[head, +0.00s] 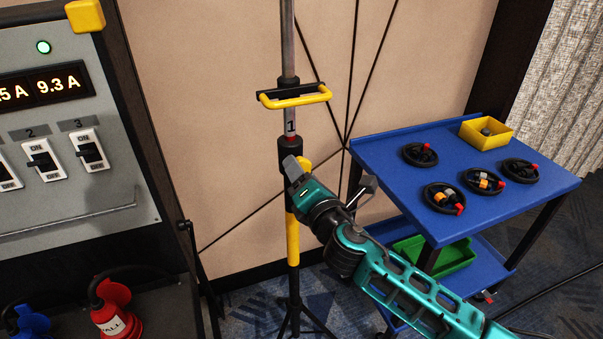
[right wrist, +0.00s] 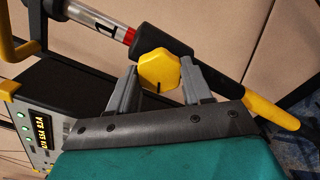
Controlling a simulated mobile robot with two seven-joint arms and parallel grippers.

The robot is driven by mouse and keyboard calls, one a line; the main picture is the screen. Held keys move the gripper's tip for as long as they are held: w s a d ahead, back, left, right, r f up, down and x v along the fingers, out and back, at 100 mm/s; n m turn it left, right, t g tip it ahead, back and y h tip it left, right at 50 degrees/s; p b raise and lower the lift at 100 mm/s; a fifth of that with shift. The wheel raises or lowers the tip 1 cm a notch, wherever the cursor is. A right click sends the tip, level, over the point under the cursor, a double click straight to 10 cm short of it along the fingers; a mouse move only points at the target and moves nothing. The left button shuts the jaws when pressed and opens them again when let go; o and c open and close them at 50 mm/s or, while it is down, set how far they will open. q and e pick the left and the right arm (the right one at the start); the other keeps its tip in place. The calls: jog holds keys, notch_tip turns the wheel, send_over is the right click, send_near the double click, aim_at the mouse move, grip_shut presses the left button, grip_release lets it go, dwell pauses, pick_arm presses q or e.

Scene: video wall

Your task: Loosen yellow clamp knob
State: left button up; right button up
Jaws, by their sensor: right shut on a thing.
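The yellow clamp knob (right wrist: 158,66) sits on the black collar of an upright stand pole, with a dark mark on its face. It shows in the head view (head: 304,163), partly hidden by my gripper. My right gripper (right wrist: 159,72) has its two grey fingers on either side of the knob and is shut on it. In the head view my right gripper (head: 297,172) reaches the collar from the lower right. Above the collar is a tube section marked "1" (head: 290,127) with a red band below. My left gripper is not in view.
A yellow handle (head: 299,101) juts from the pole above the collar. A blue cart (head: 395,185) with several black rings and a yellow bin (head: 486,132) stands right.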

jog(key=shift+n, duration=0.5)
jog(key=o, duration=1)
jog(key=shift+o, duration=0.2)
jog(key=v, duration=1.3)
